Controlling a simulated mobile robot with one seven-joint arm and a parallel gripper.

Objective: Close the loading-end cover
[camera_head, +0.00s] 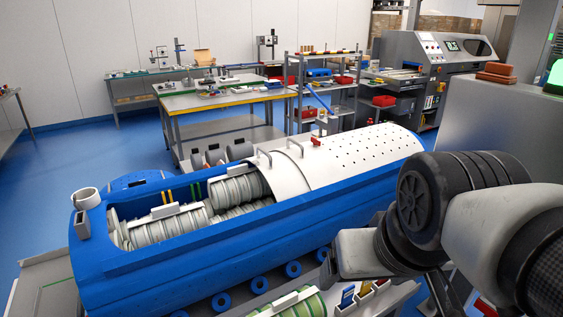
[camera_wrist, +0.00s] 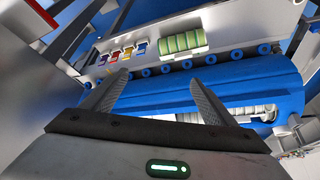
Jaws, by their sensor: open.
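The long blue tub (camera_head: 150,262) lies across the middle of the head view. A white curved cover (camera_head: 345,160) with rows of small holes and bar handles lies over its right part. The left end is open, and ribbed pale carriers (camera_head: 165,228) show inside. I cannot tell clearly which cover section is the loading-end one. My gripper (camera_wrist: 158,82) is open and empty in the wrist view, its two fingers spread over the blue tub wall (camera_wrist: 228,72). In the head view my gripper is at the lower right, in front of the tub, apart from the cover.
A green-striped carrier (camera_wrist: 182,41) and small coloured bins (camera_wrist: 122,52) lie on a tray beside the tub. A yellow-edged workbench (camera_head: 215,97) and shelves (camera_head: 325,95) stand behind. A grey machine (camera_head: 420,60) stands at the back right.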

